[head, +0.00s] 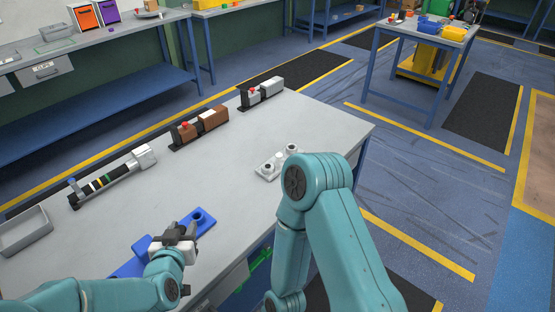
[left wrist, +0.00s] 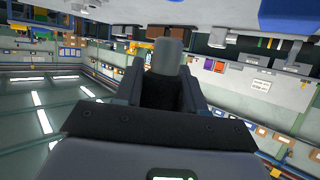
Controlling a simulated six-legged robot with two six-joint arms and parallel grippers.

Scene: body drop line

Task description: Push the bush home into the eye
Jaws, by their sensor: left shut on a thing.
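My left gripper (head: 178,236) is over the blue fixture (head: 130,268) at the table's near left. In the left wrist view the jaws (left wrist: 166,80) are shut on a grey, blunt-ended piece (left wrist: 168,55), which looks like the bush. In the head view the gripper hides most of the piece and part of the fixture. A round blue eye or boss (head: 198,216) with a dark centre shows at the fixture's right end, just beyond the gripper. I cannot tell whether the piece touches it. Blue also shows at the top of the left wrist view (left wrist: 285,12). My right gripper is not in view.
A light plate with dark-centred round bosses (head: 279,161) lies right of the middle. Along the far edge are a striped cylinder device (head: 112,178), a brown block device (head: 200,125) and a grey one (head: 262,92). A grey tray (head: 24,232) is far left. The table's middle is clear.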

